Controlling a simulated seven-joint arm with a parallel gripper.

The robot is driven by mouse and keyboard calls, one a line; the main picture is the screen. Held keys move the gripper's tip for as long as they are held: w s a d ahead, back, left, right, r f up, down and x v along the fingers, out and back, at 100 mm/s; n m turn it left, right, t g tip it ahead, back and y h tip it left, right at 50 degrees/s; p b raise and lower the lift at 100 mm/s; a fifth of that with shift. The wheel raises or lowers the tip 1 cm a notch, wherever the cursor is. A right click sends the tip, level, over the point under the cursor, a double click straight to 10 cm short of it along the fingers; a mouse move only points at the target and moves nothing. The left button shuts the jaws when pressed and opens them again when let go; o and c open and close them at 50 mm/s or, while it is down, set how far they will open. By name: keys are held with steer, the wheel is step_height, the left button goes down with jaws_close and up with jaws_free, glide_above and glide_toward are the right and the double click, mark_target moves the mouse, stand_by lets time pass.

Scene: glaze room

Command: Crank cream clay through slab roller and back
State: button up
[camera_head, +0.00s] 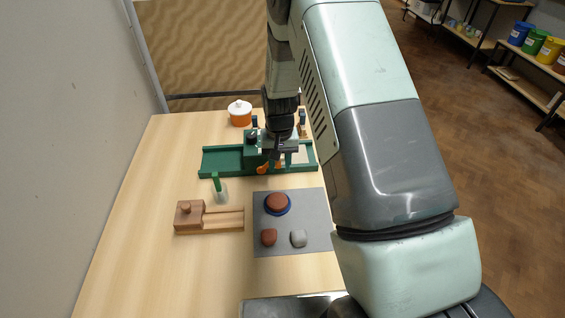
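The green slab roller (222,160) lies across the table, with a raised housing over its middle. A cream slab (301,157), which looks like the cream clay, shows on the right part of its bed, partly behind my gripper. My gripper (283,158) points down at the front right of the housing. Orange parts (263,168), perhaps the crank, show right beside and below the fingers. The fingers are small and dark here, so I cannot tell whether they hold the crank or are apart from it.
A grey mat (290,220) holds red-brown clay on a blue disc (277,203), a brown lump (268,237) and a grey lump (298,238). A wooden block tool (190,214), a green-handled tool (217,186) and an orange lidded pot (240,114) stand nearby. The front left table is clear.

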steer(key=shift+d+f, duration=0.55)
steer(key=shift+a, duration=0.1)
steer(key=shift+a+r, duration=0.1)
steer(key=shift+a, duration=0.05)
step_height(320, 180, up, 7)
stand_by(0.4)
stand_by(0.3)
